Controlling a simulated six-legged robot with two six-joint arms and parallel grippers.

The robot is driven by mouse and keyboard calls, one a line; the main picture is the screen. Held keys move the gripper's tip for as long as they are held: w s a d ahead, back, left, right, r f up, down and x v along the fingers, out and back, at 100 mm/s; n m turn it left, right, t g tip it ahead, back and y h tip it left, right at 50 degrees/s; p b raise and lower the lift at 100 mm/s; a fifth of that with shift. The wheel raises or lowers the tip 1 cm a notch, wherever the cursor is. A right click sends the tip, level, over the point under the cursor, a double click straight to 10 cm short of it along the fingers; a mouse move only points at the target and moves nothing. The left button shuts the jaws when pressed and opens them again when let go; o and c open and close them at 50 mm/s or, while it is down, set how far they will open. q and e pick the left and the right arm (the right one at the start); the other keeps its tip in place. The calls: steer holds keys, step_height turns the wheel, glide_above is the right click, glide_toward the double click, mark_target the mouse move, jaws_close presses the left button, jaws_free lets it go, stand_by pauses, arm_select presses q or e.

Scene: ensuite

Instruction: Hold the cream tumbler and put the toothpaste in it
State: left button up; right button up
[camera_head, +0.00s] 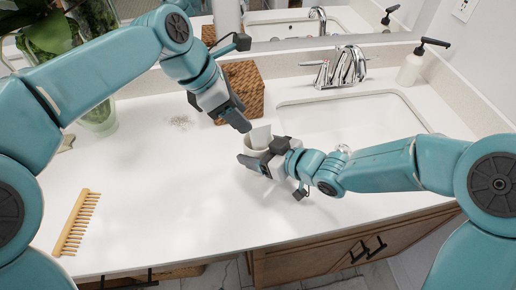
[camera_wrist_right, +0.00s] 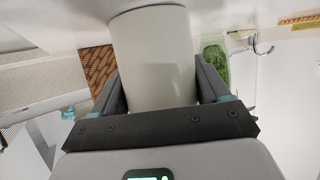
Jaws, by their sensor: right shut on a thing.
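The cream tumbler (camera_head: 254,150) stands near the middle of the counter in the head view. My right gripper (camera_head: 262,158) is shut around its side. In the right wrist view the tumbler (camera_wrist_right: 155,58) sits between both fingers of the right gripper (camera_wrist_right: 160,90). A pale, whitish piece (camera_head: 261,136), which looks like the toothpaste, sticks up from the tumbler's mouth. My left gripper (camera_head: 240,119) is just above and to the left of the mouth, pointing down. Its finger gap is not clear, and I see nothing certain in it. The tumbler's inside is hidden.
A wicker box (camera_head: 243,88) stands close behind my left gripper. The sink (camera_head: 350,115) with its chrome tap (camera_head: 342,66) is right of it. A soap bottle (camera_head: 412,66) stands at the back right. A wooden comb (camera_head: 76,222) lies at the front left. The counter's front middle is clear.

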arm_select(q)
steer(key=v, duration=1.2)
arm_select(e)
steer(key=o, duration=1.2)
steer(key=shift+c, duration=0.2)
steer(key=v, duration=1.2)
